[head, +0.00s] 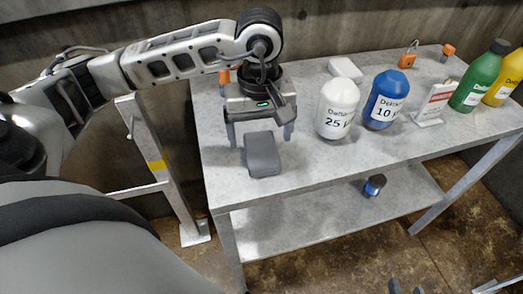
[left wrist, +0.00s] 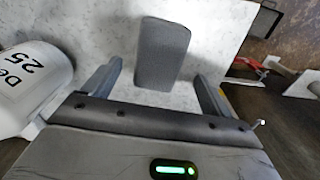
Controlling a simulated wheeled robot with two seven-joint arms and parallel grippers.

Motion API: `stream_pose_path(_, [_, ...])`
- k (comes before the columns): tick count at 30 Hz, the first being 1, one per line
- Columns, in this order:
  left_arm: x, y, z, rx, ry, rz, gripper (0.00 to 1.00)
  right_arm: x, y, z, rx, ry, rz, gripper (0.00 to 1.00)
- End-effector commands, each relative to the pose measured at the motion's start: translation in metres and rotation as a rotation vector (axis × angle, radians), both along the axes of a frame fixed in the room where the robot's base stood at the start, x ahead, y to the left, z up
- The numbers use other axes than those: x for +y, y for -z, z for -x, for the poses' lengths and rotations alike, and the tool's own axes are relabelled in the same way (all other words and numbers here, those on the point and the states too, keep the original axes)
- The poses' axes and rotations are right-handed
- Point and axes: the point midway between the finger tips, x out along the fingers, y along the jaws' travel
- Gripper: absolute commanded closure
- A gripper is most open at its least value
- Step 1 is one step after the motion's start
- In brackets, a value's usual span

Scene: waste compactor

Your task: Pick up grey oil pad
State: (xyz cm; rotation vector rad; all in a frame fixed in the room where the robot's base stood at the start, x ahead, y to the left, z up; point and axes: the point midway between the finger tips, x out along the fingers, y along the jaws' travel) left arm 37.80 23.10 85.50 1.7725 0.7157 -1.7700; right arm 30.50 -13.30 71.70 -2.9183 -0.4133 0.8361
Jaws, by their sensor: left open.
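The grey oil pad (head: 262,155) is a dark grey rounded block lying on the table top near its front left edge. In the left wrist view the pad (left wrist: 161,54) lies ahead of the fingers, roughly centred between their lines. My left gripper (head: 261,138) is open above the table, just behind the pad in the head view, and points down. At the head view's bottom edge, small dark tips (head: 405,288) seem to be my right gripper.
A white bottle (head: 337,108) stands close to the right of my left gripper, with a blue bottle (head: 385,99) beside it. The lower shelf (head: 310,215) holds a dark can (head: 374,186).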

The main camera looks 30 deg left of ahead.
Motion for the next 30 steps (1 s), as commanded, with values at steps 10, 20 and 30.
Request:
stream_pose_path(10, [-0.003, 0.042, 0.0, 0.001, 0.001, 0.001, 0.15, 0.0, 0.003, 0.0, 0.009, -0.001, 0.001, 0.64])
stream_pose_path(20, [-0.003, 0.042, 0.0, 0.0, 0.001, 0.001, 0.49, 0.0, 0.004, 0.0, 0.009, -0.001, 0.001, 0.64])
stream_pose_path(30, [-0.003, 0.041, 0.0, -0.001, 0.001, 0.002, 0.64, 0.0, 0.0, -0.001, 0.001, -0.001, 0.0, 0.64])
